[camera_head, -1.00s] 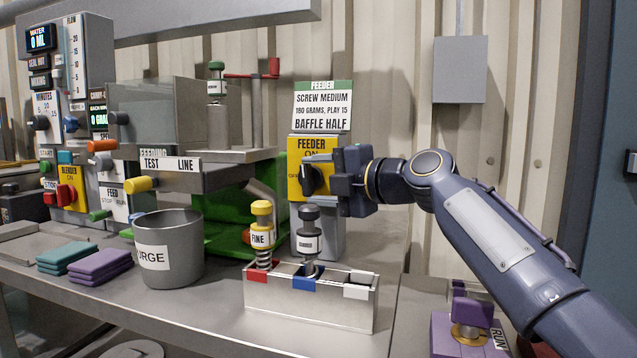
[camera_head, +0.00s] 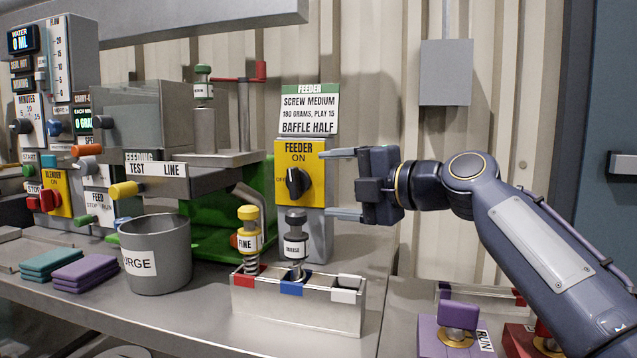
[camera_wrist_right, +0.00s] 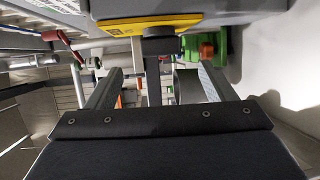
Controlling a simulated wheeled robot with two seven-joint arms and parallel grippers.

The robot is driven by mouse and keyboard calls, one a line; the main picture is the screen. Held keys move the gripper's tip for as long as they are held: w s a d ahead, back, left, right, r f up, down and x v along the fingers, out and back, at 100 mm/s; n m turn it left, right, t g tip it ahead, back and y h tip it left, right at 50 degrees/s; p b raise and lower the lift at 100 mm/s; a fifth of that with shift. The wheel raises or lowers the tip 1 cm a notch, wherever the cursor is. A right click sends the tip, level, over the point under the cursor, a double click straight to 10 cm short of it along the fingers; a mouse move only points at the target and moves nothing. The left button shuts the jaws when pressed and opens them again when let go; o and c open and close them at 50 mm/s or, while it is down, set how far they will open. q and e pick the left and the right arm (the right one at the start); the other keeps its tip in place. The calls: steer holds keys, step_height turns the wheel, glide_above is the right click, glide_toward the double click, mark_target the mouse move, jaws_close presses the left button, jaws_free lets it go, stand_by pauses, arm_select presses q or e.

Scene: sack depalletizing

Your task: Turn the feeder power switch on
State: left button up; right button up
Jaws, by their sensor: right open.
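The feeder power switch is a black rotary knob (camera_head: 297,183) on a yellow plate (camera_head: 313,158) marked FEEDER, with ON above the knob and OFF at its left. The knob's grip looks close to upright, toward ON, with a slight lean. My right gripper (camera_head: 325,184) is open and empty just right of the knob, one finger higher and one lower, apart from it. In the right wrist view the black knob (camera_wrist_right: 161,45) lies ahead, between the lines of the two open fingers (camera_wrist_right: 158,82). My left gripper is not in view.
A steel tray (camera_head: 297,312) holding yellow and grey plungers stands below the switch. A grey PURGE pot (camera_head: 158,255) is left of it. A purple RUN control (camera_head: 455,325) sits below my right arm.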

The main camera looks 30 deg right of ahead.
steer(key=shift+s+d, duration=0.15)
steer(key=shift+s, duration=0.35)
